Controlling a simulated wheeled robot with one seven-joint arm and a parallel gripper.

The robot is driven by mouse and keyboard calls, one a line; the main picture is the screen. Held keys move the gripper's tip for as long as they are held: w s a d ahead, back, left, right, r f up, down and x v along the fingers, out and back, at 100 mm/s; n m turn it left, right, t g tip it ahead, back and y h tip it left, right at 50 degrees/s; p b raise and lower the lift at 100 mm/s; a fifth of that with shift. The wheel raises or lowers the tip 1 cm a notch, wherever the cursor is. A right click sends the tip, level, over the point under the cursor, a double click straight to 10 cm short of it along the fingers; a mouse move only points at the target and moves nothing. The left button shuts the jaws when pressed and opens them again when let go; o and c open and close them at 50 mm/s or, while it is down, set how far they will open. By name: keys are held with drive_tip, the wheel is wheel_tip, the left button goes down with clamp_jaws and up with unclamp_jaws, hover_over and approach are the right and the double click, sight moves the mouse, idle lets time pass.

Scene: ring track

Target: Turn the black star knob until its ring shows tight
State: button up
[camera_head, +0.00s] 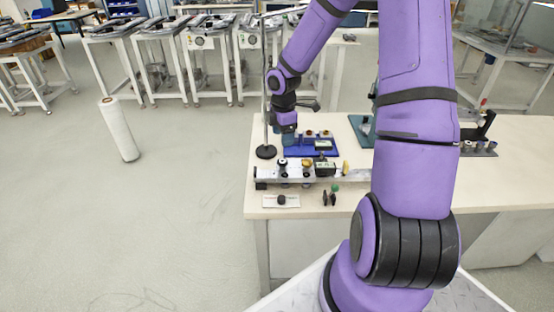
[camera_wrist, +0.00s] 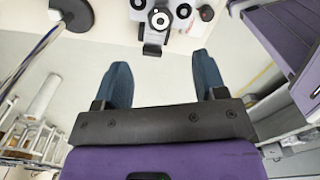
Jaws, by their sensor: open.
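A small black knob (camera_head: 281,200) sits on a white plate near the front left of the bench; it appears to be the star knob. A dark round knob (camera_wrist: 206,13) at the top right of the wrist view looks like the same one. Its lobes and ring are too small to read. My gripper (camera_wrist: 163,78) is open, with nothing between its blue-grey fingers. In the head view my gripper (camera_head: 289,138) points down over the bench's left part, behind the knob and close to the blue tray, apart from the knob.
A metal rail carriage (camera_head: 300,172) with round knobs lies between the blue tray (camera_head: 325,152) and the knob's plate. A stand with a black base (camera_head: 265,152) rises at the left edge. Small dark and green parts (camera_head: 331,195) lie right of the plate.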

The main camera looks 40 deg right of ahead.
sight(282, 161)
wheel_tip(282, 161, down, 10)
drive_tip(key=shift+r, duration=0.1)
idle(0.4)
drive_tip(key=c, duration=0.9)
